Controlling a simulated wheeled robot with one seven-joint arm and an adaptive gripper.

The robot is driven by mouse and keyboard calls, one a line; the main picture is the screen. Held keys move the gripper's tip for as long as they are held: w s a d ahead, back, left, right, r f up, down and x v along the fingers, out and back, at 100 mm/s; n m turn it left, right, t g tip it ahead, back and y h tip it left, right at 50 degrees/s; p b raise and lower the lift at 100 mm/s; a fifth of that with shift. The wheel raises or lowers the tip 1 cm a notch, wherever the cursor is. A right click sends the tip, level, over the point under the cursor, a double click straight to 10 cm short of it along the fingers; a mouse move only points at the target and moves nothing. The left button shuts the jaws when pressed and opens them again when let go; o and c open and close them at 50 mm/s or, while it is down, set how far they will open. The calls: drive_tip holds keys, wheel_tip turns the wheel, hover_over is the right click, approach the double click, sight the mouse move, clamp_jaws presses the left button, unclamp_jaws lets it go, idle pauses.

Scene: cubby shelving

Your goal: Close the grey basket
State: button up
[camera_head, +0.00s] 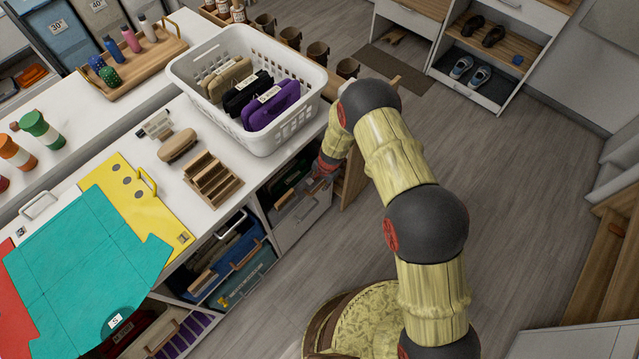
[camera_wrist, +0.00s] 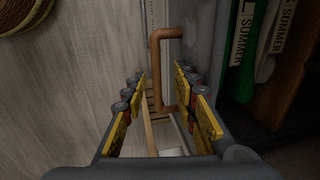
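The grey basket (camera_head: 303,218) sits in the cubby shelving below the white counter. Its front appears to stick out past the shelf edge, and its open top shows. In the wrist view its grey rim (camera_wrist: 212,50) lies right of a brown bar handle (camera_wrist: 156,62). My gripper (camera_head: 320,175) is at the basket's front, partly hidden by my arm in the head view. In the wrist view my gripper (camera_wrist: 160,82) is open, with the handle between or just beyond its fingertips. I cannot tell whether they touch it.
A white laundry basket (camera_head: 290,135) with folded cases stands on the counter above. A blue basket (camera_head: 247,278) is in the neighbouring cubby. Dark and green garments tagged SUMMER (camera_wrist: 245,35) show at the right. A wooden panel (camera_head: 353,180) stands near my arm.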

wheel_tip(320, 180, up, 10)
drive_tip(key=s+d, duration=0.1)
drive_tip(key=shift+s+d+r, duration=0.15)
drive_tip(key=shift+d+r, duration=0.1)
drive_tip(key=shift+d, duration=0.1)
idle(0.4)
drive_tip(key=s+d+r+n+g, duration=0.2)
drive_tip(key=s+r+n+g, duration=0.15)
drive_tip(key=s, duration=0.75)
drive_tip(key=s+d+r+n+t, duration=0.1)
drive_tip(key=s+d+r, duration=0.5)
drive_tip(key=r, duration=0.9)
drive_tip(key=s+d+r+n+t+h, duration=0.1)
drive_tip(key=s+d+r+t, duration=0.3)
drive_tip(key=r, duration=1.1)
drive_tip(key=s+d+r+n+t, duration=0.2)
drive_tip(key=s+d+r, duration=0.6)
drive_tip(key=r, duration=0.7)
drive_tip(key=shift+d+r+t+h, duration=0.15)
drive_tip(key=shift+d+t+h, duration=0.2)
drive_tip(key=shift+d+h, duration=0.05)
